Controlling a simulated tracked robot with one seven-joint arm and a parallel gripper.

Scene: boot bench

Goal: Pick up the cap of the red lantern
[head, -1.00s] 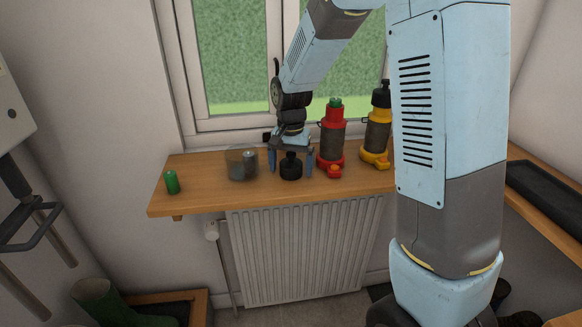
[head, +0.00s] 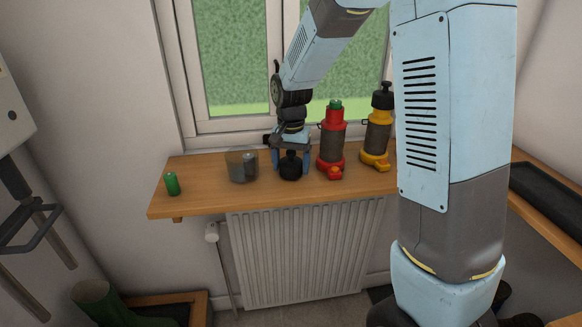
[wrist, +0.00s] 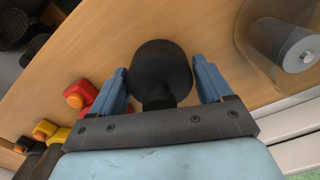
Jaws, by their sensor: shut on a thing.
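The black cap (head: 290,167) of the red lantern stands on the wooden shelf, its wide part down and a narrower knob up. My gripper (head: 292,172) reaches down over it and is shut on it, one blue finger on each side. In the wrist view the cap (wrist: 161,68) sits between the two fingers. The cap seems to be still on the shelf. The red lantern (head: 332,145) stands upright just right of my gripper, uncapped, with a green cell (head: 335,104) showing at its top.
A yellow lantern (head: 377,135) with a black top stands right of the red one. Left of my gripper is a see-through container (head: 233,168) with a grey cell (head: 249,166) in it. A green cell (head: 172,183) stands near the shelf's (head: 205,195) left end. The window is behind.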

